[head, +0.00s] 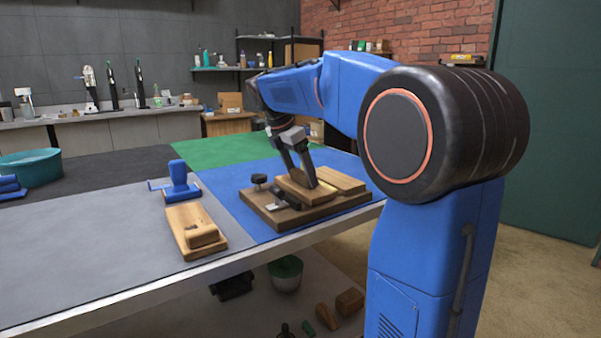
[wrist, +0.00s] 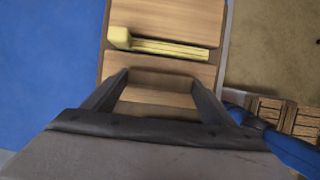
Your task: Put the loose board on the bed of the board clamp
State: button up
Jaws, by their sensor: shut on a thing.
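The board clamp (head: 345,206) is a dark wooden base on the blue mat, with a black knob (head: 260,180) and dark metal parts at its left. A light wooden board (head: 342,179) lies on its right part; it also shows at the top of the wrist view (wrist: 180,18). My gripper (head: 302,180) points down over the clamp, shut on a wooden piece that looks like the loose board (head: 306,194). In the wrist view the loose board (wrist: 155,96) spans between the fingers. A yellow strip (wrist: 170,48) lies between the two boards. Whether the held board touches the bed is unclear.
A wooden block on a plate (head: 190,232) and a blue-handled tool (head: 180,182) stand left of the clamp. A teal basin (head: 30,168) is at the far left. The grey table middle is clear.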

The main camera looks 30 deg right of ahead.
jog(key=o, duration=1.3)
jog(key=shift+f, duration=0.1)
jog(key=v, duration=1.2)
jog(key=s+a+f+m, duration=0.2)
jog(key=s+f, duration=0.1)
jog(key=s, duration=0.1)
jog(key=s+a+f+m+t+y, duration=0.1)
jog(key=s+f+m, duration=0.2)
jog(key=s+f, duration=0.1)
jog(key=s+a+f+m+t+y, duration=0.1)
jog(key=s+a+f+m, duration=0.1)
jog(key=s+f, duration=0.2)
jog(key=shift+s+a+m, duration=0.15)
jog(key=shift+s+m, duration=0.05)
jog(key=shift+s, duration=0.4)
jog(key=shift+s+a+m, duration=0.15)
jog(key=shift+s+m, duration=0.05)
jog(key=shift+s, duration=0.45)
jog(key=s+a+f+m+t+y, duration=0.1)
jog(key=s+a+f+m, duration=0.2)
jog(key=s+f+m, duration=0.2)
jog(key=s+a+f+m+t+y, duration=0.1)
jog(key=s+f+m, duration=0.4)
jog(key=s+f, duration=0.5)
notch_tip(320, 180, down, 4)
jog(key=shift+s+a+f+m+t, duration=0.15)
jog(key=shift+s+a+m+t, duration=0.15)
jog(key=shift+a, duration=0.55)
